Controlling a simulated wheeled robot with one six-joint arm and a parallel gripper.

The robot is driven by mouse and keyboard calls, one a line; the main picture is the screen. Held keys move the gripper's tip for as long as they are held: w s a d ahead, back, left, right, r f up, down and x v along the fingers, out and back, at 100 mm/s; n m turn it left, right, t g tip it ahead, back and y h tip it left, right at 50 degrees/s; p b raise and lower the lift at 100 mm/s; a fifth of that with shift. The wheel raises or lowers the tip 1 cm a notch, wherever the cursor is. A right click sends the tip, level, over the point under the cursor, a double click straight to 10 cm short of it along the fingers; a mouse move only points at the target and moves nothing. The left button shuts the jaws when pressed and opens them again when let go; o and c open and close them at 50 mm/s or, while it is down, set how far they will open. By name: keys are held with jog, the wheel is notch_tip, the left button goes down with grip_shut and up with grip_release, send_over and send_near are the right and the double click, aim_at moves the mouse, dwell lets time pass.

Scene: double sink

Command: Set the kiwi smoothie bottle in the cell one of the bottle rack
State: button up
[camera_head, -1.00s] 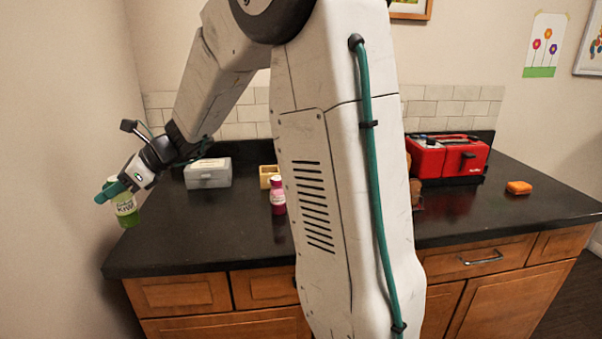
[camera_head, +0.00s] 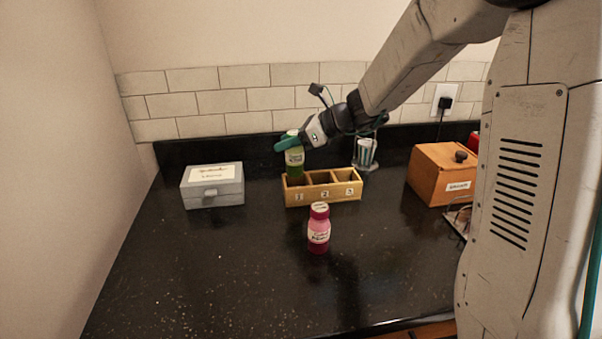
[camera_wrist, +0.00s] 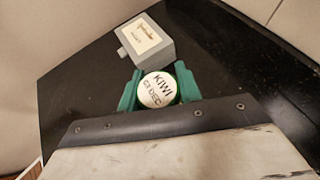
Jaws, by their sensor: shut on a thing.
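The kiwi smoothie bottle (camera_head: 294,163) is green with a light label and looks upright. My gripper (camera_head: 288,143) is shut on it near the top, with green fingers on both sides of its white "KIWI" cap (camera_wrist: 157,89) in the wrist view. The wooden bottle rack (camera_head: 333,193) has three cells in a row, marked 1, 2 and 3 from left to right. The bottle's lower end is at the opening of cell one, at the left end. I cannot tell how far it reaches inside. Cells two and three look empty.
A pink bottle (camera_head: 319,230) stands in front of the rack. A grey lidded box (camera_head: 212,186) is to the left; it also shows in the wrist view (camera_wrist: 146,38). A wooden box (camera_head: 441,174) and a striped cup (camera_head: 365,153) are to the right. The front left counter is clear.

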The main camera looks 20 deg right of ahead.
aim_at(291, 165)
jog(key=f, duration=0.3)
jog(key=shift+d+f, duration=0.2)
jog(key=shift+d, duration=0.05)
jog(key=shift+f, duration=1.7)
jog(key=shift+f, duration=0.2)
jog(key=o, duration=1.1)
